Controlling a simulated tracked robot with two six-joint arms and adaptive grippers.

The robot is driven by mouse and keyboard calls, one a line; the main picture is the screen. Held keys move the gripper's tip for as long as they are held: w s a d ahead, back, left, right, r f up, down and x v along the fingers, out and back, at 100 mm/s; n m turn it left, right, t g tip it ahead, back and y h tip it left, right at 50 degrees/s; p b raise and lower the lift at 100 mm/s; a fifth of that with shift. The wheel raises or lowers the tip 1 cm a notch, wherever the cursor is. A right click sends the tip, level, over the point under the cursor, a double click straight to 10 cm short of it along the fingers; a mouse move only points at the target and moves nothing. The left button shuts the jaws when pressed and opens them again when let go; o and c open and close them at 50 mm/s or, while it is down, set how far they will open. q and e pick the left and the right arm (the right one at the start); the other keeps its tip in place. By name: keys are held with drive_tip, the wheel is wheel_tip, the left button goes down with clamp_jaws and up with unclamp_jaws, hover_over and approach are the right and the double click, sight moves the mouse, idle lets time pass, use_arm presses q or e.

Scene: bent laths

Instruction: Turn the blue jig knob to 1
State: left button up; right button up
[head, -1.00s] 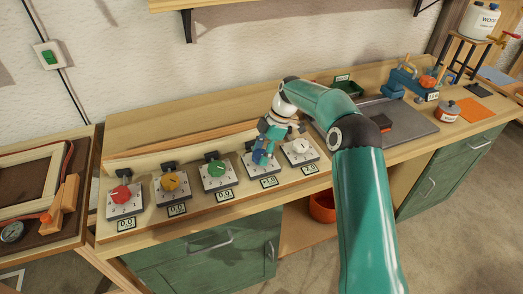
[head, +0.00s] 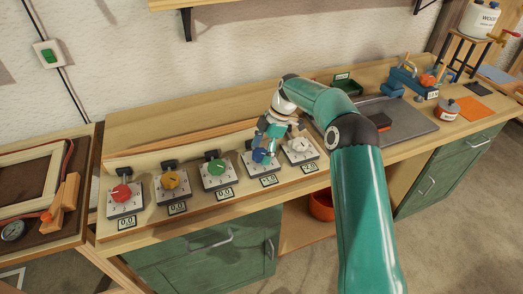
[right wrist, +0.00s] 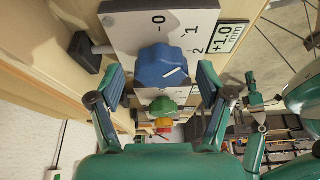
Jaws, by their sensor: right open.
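The blue jig knob (right wrist: 163,66) is a lobed knob on a pale plate marked 0, 1 and 2, with a white pointer line toward the right of the right wrist view. The readout (right wrist: 228,37) beside it shows +1.0 mm. In the head view the blue knob (head: 259,155) is partly hidden by my right gripper (head: 268,140). In the wrist view my right gripper (right wrist: 162,84) is open, its fingers on either side of the knob with gaps. Part of my left arm seems to show at the right edge of that view; its jaws are unclear.
Red (head: 121,193), yellow (head: 172,180) and green (head: 217,167) knobs stand in a row to the left, reading 0.0. A white knob (head: 299,146) stands close on the right. A grey tray (head: 405,121) lies farther right on the bench.

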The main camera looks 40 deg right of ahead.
drive_tip(key=v, duration=1.2)
drive_tip(key=shift+f, duration=0.15)
idle(0.4)
